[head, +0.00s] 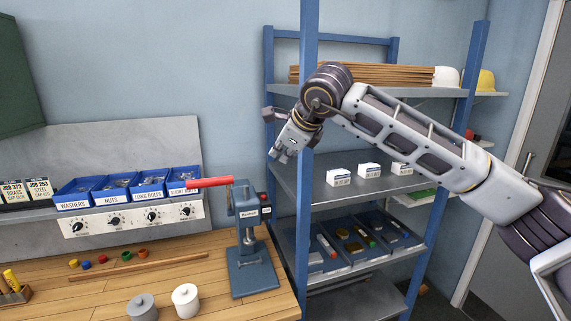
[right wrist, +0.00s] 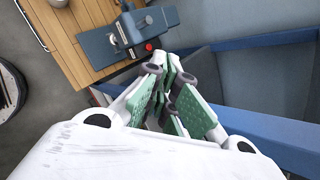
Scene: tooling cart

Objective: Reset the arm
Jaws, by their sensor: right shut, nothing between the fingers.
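My right arm (head: 420,140) reaches in from the right side of the head view, across the front of the blue shelf rack. My right gripper (head: 277,134) is at its far end, beside the rack's front blue post and above the bench press. In the right wrist view the right gripper (right wrist: 166,90) shows its green-padded fingers drawn together, with nothing between them. My left gripper is in neither view.
The blue rack (head: 306,215) holds white boxes (head: 369,170) and a stack of planks (head: 375,74). A blue press with a red handle (head: 252,265) stands on the wooden bench (head: 110,290). Blue bins (head: 120,188) line the back ledge. Open air surrounds the gripper's left side.

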